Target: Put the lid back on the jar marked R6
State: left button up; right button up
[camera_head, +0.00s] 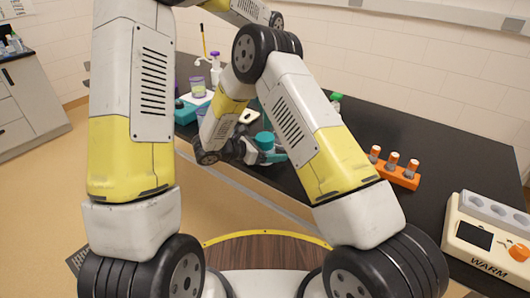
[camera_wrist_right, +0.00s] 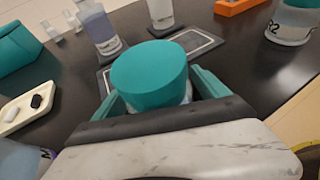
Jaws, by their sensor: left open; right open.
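A round teal lid (camera_wrist_right: 150,72) sits on clear glass between the two teal fingers of my right gripper (camera_wrist_right: 160,98) in the right wrist view. The fingers are apart, one on each side; I cannot tell whether they touch it. In the head view the teal lid (camera_head: 265,139) shows beside my right gripper (camera_head: 268,156), low over the black bench. Another teal-topped jar (camera_wrist_right: 293,25) at the upper right of the wrist view carries a mark that reads like R2. No R6 mark is readable. My left arm rises at the left of the head view; its fingers are not visible.
The black bench (camera_head: 370,112) holds an orange rack (camera_head: 397,174) with orange-capped tubes and a WARM block (camera_head: 487,238) at right. Two glasses, one purplish (camera_wrist_right: 98,27) and one clear (camera_wrist_right: 160,12), stand just beyond the lid. A white tray (camera_wrist_right: 13,123) holds small pieces at left.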

aim_at(265, 137)
jog(key=shift+c, duration=0.4)
grip_shut()
pick_arm(q)
jog(key=shift+s+f+n, duration=0.15)
jog(key=shift+f+n, duration=0.2)
jog(key=shift+n, duration=1.65)
jog(key=n, duration=0.2)
jog(key=shift+n, duration=0.3)
jog(key=shift+r+n, duration=0.35)
jog(key=shift+n, duration=0.85)
jog(key=shift+f, duration=0.1)
jog(key=shift+f, duration=3.9)
jog(key=shift+c, duration=0.5)
